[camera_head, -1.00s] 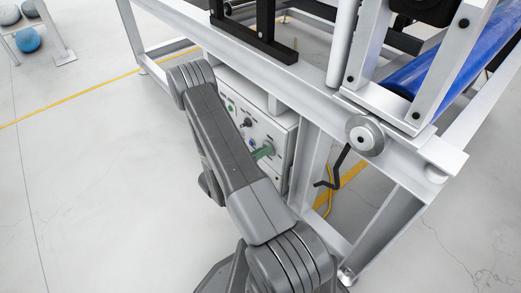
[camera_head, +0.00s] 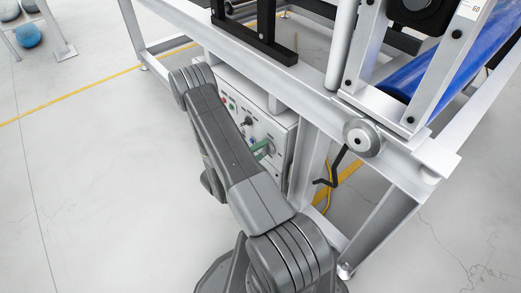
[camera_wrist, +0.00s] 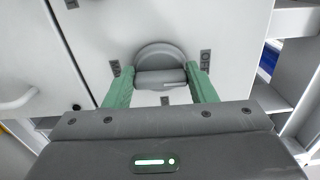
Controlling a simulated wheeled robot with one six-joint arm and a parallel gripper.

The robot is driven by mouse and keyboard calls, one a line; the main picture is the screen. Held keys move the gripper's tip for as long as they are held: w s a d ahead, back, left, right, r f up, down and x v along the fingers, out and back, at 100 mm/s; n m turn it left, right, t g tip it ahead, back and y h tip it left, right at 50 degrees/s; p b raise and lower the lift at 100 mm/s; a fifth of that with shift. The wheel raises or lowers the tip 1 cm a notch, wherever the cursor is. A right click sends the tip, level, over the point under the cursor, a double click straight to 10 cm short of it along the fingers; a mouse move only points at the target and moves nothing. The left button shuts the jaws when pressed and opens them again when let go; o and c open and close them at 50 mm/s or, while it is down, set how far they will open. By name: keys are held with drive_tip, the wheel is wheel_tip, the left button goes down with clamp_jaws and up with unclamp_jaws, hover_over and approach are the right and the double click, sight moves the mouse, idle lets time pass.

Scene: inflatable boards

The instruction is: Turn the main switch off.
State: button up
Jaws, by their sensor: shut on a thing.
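The main switch is a grey round knob (camera_wrist: 160,54) with a bar-shaped handle, on a light panel in the wrist view. A label reading OFF (camera_wrist: 205,58) is to its right, and other small dark labels sit at its left and below it. My gripper (camera_wrist: 160,82) has its two green fingers on either end of the handle, which lies crosswise between them; it is shut on the handle. In the head view, a green finger (camera_head: 262,149) shows at the control box (camera_head: 284,137), and my arm hides part of the box.
The control box hangs under a grey machine frame (camera_head: 310,108). A black crank handle (camera_head: 331,172) and a round metal wheel (camera_head: 361,138) are to its right. A blue roll (camera_head: 405,78) is above. Open floor (camera_head: 95,165) lies to the left.

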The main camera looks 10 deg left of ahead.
drive_tip(key=shift+n, duration=0.3)
drive_tip(key=o, duration=1)
drive_tip(key=p+v, duration=0.2)
drive_tip(key=v, duration=1.1)
drive_tip(key=shift+s+a, duration=0.25)
drive_tip(key=shift+s, duration=0.05)
drive_tip(key=b+x, duration=0.2)
drive_tip(key=x, duration=1.1)
drive_tip(key=shift+w+d, duration=0.25)
drive_tip(key=shift+w, duration=0.05)
